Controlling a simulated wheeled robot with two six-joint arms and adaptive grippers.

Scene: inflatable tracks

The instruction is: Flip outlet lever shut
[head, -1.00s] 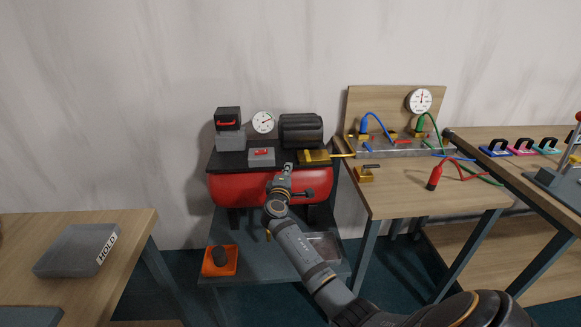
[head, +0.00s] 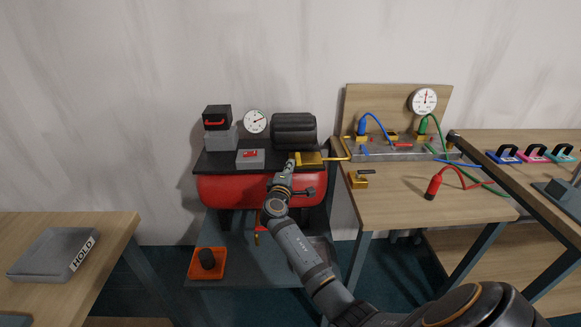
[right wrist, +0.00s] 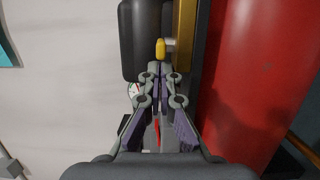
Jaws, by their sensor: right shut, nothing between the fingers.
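A gold outlet valve block (head: 311,158) sits at the right end of the black top of the red compressor tank (head: 235,190). In the right wrist view the gold block (right wrist: 184,35) runs along the top, with a yellow-tipped lever (right wrist: 160,48) on a short grey stem at its side. My right gripper (head: 290,164) is at the block's left end in the head view. In the wrist view its fingers (right wrist: 160,70) are shut and empty, with their tips just short of the yellow tip; I cannot tell if they touch. My left gripper is not in view.
A black motor cylinder (head: 294,130), a gauge (head: 255,121) and a grey switch box (head: 250,158) stand close by on the tank. A yellow pipe (head: 338,159) leads right to the bench manifold (head: 400,150). An orange tray (head: 208,264) lies on the shelf below.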

